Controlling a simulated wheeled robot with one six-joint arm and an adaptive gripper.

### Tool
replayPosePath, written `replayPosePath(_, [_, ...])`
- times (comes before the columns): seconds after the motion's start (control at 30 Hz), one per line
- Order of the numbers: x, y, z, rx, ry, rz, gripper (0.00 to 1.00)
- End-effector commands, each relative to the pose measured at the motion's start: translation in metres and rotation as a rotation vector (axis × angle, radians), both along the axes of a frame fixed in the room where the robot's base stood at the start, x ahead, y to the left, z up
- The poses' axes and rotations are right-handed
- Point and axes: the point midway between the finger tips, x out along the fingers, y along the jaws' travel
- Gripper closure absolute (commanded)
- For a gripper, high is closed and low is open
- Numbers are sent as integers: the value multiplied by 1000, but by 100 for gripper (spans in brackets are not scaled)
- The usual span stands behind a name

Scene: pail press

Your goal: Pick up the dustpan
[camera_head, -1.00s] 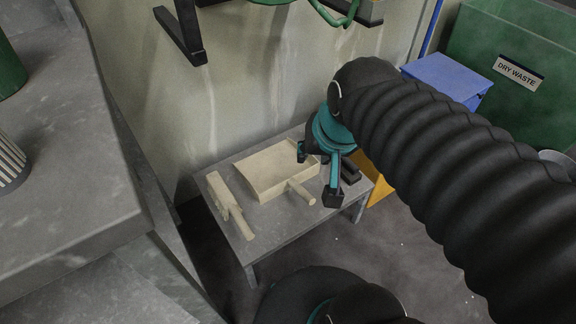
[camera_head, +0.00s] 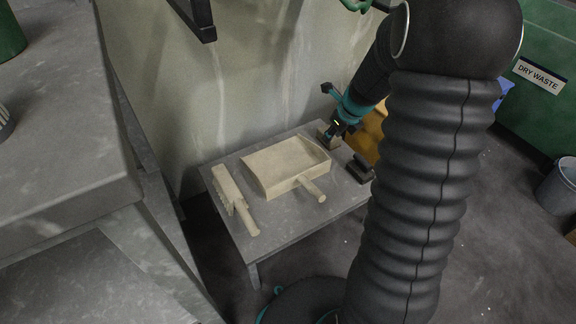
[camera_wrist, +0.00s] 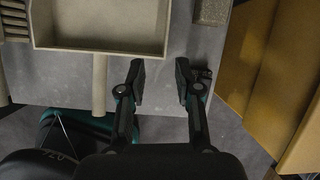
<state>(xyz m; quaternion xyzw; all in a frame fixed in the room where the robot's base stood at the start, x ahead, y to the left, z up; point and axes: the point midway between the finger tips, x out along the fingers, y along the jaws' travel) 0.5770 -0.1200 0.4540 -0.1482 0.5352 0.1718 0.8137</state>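The dustpan (camera_head: 283,163) is a pale beige shallow tray with a round handle (camera_head: 312,189). It lies flat on a low grey table (camera_head: 290,228), its handle pointing toward the lower right. My gripper (camera_head: 334,112) is above the table's back right corner, beyond the pan's right end. In the wrist view my gripper (camera_wrist: 161,82) is open, with nothing between its fingers. There the dustpan (camera_wrist: 115,47) lies up and left, and its handle (camera_wrist: 100,84) is just left of the left finger, outside the gap.
A beige brush (camera_head: 233,200) lies left of the dustpan. A dark block (camera_head: 360,170) sits at the table's right edge; a speckled block (camera_wrist: 212,11) shows in the wrist view. Yellow panels (camera_wrist: 285,75) stand right of the table. A green dry-waste bin (camera_head: 545,105) and grey bucket (camera_head: 558,187) are farther right.

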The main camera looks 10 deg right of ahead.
Motion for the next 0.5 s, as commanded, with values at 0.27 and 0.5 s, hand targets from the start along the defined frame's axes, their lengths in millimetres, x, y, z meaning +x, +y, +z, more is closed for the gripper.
replayPosePath(0.27, [13, -10, -36, 55, 26, -144, 67])
replayPosePath(0.5, [28, -5, -76, 54, 25, -141, 67])
